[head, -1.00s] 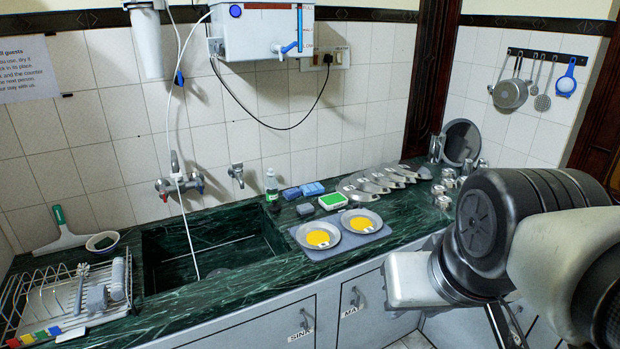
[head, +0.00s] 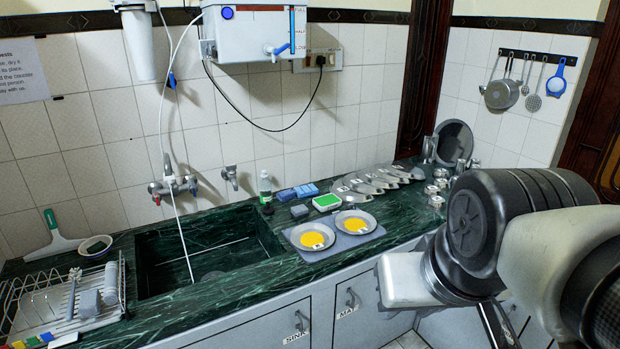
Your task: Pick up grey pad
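A small grey pad (head: 299,210) lies on the green marble counter, just left of the green-and-white pad and in front of the blue sponges. Nothing covers it. My arm (head: 480,225) fills the right side of the head view, well to the right of the small grey pad and in front of the cabinets. I cannot make out my gripper's fingertips in this view.
Two plates with yellow centres (head: 357,222) stand on a grey mat (head: 318,257). Blue sponges (head: 307,190), a green-and-white pad (head: 327,203) and a bottle (head: 265,188) are close by. The sink (head: 205,260) is left; a dish rack (head: 20,300) is far left.

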